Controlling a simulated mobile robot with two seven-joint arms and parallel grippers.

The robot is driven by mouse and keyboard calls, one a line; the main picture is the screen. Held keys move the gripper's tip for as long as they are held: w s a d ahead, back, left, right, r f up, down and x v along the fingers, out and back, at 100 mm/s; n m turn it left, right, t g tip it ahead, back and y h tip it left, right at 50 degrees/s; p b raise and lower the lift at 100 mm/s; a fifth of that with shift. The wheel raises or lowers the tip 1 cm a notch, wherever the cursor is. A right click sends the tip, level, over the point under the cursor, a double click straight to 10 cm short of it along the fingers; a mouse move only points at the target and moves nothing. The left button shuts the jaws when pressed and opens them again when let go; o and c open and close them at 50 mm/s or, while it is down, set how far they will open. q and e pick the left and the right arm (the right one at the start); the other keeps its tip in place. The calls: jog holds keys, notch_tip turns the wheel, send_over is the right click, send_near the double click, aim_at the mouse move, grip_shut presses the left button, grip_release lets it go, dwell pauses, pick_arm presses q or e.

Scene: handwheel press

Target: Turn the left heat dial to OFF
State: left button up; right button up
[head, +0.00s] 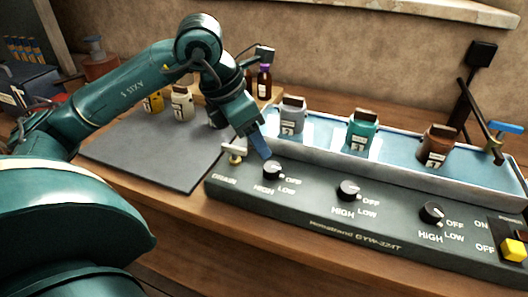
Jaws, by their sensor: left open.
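I cannot tell whether the fingers touch the dial. My right gripper is not in view.
A middle dial (348,190) and a right dial (432,213) sit along the panel. A brass drain valve (235,153) is left of my fingers. Behind is a water bath (327,134) with jars. A yellow switch (514,249) is at right. A grey mat (150,150) lies left.

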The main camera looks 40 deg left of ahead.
pick_arm(q)
jog(key=v, duration=0.4)
jog(key=shift+s+a+r, duration=0.1)
jog(key=shift+r, duration=0.15)
dwell(0.3)
